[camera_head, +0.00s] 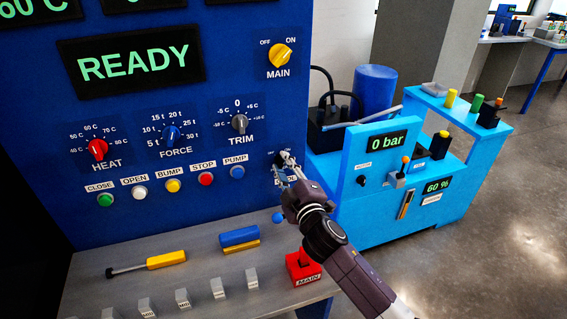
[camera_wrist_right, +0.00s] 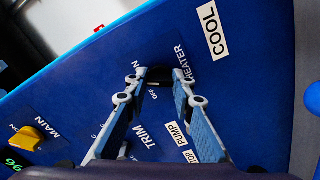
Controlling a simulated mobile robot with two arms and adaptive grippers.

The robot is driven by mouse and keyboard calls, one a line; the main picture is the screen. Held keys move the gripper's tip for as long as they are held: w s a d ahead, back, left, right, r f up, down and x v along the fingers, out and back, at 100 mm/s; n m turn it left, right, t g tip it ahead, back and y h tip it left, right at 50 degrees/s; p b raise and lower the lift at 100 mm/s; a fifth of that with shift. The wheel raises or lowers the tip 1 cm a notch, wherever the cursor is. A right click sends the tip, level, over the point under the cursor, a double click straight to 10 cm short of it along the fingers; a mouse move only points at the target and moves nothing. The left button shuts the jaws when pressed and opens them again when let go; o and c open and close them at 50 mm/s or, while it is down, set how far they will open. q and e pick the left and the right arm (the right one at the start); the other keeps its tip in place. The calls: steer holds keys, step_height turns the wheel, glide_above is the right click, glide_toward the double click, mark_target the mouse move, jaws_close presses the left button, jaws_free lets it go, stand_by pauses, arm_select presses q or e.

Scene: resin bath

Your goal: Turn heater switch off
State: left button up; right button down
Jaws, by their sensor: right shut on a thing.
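The heater switch is a small dark knob low on the right side of the blue panel. In the right wrist view the heater switch (camera_wrist_right: 153,76) sits between the fingertips, with ON and OFF marks beside it and the HEATER label (camera_wrist_right: 186,64) close by. My right gripper (camera_head: 284,164) is at the panel and shut on this switch; its fingers also show in the right wrist view (camera_wrist_right: 156,82). The gripper hides most of the knob in the head view, and I cannot tell which mark it points to. My left gripper is not in view.
The yellow MAIN switch (camera_head: 280,55) and TRIM knob (camera_head: 239,123) are above the gripper, and the blue PUMP button (camera_head: 237,171) is to its left. Below, a grey shelf (camera_head: 197,267) holds a yellow-handled tool (camera_head: 150,262) and a red MAIN block (camera_head: 303,267). A light-blue station (camera_head: 350,205) stands right.

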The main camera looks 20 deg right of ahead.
steer(key=n+p, duration=0.1)
steer(key=n, duration=0.2)
steer(key=shift+n, duration=0.4)
steer(key=n+p, duration=0.1)
steer(key=n, duration=0.2)
steer(key=shift+n+p, duration=0.3)
steer(key=shift+p, duration=0.05)
steer(key=n+p, duration=0.1)
steer(key=n, duration=0.3)
steer(key=shift+p, duration=0.3)
steer(key=shift+n+p, duration=0.5)
steer(key=shift+n, duration=1.1)
steer(key=shift+f, duration=0.1)
steer(key=c, duration=1.6)
jaws_free()
steer(key=shift+s, duration=0.15)
steer(key=s, duration=1.1)
steer(key=shift+s+d, duration=0.2)
steer(key=shift+s, duration=0.2)
